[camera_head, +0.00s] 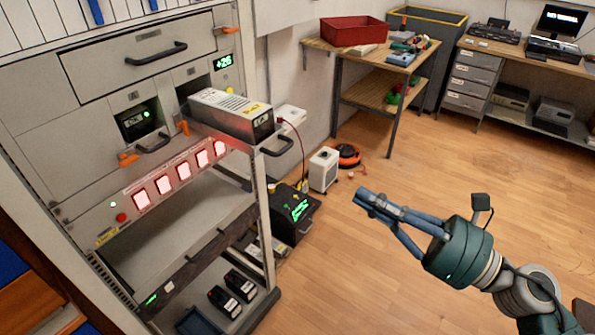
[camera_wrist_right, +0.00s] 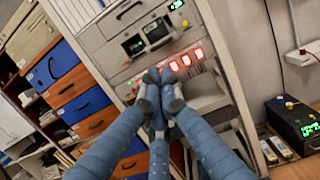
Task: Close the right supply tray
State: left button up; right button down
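The right supply tray (camera_head: 232,113) is a grey metal box with a vented top and a yellow label. It sticks well out of its slot in the rack, with its dark handle (camera_head: 277,146) at the front end. The left supply bay beside it has its own handle (camera_head: 153,144) and sits flush by a green display. My right gripper (camera_head: 374,203) is right of the rack, apart from the tray, over the floor. Its blue fingers also show in the wrist view (camera_wrist_right: 160,77), tips together with nothing visible between them. My left gripper is not in view.
The rack's red-lit panel (camera_head: 178,172) lies below the trays. A black device with a green screen (camera_head: 293,211) and a white box (camera_head: 323,169) stand on the floor. A workbench with a red bin (camera_head: 353,31) is behind. The wooden floor at right is clear.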

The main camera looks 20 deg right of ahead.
aim_at(285, 151)
jog(key=shift+n, duration=0.3)
jog(key=p+x, duration=0.4)
jog(key=x, duration=0.2)
jog(key=p+x, duration=0.4)
jog(key=x, duration=0.3)
jog(key=shift+a+r, duration=0.2)
jog(key=shift+r, duration=0.05)
jog(key=shift+w+a, duration=0.15)
jog(key=shift+a, duration=0.05)
jog(key=shift+w+a+f, duration=0.15)
